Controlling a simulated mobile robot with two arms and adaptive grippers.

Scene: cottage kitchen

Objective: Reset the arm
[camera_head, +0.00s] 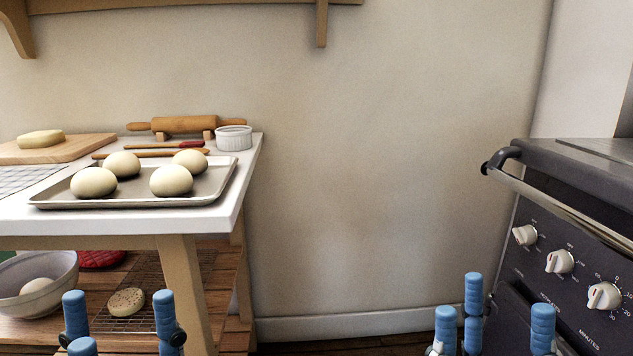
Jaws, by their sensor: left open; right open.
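My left gripper (119,318) is at the bottom left of the head view, its blue fingertips spread apart and nothing between them. It stands in front of the table's lower shelf. My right gripper (494,328) is at the bottom right, in front of the stove, with its blue fingers apart and empty. Both arms behind the fingers are mostly out of the picture.
A white-topped table (120,219) at left bears a baking tray (133,200) with several dough balls, a rolling pin (186,124) and a ramekin (234,138). A bowl (62,297) sits below. A dark stove (540,285) stands right. The space between is clear.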

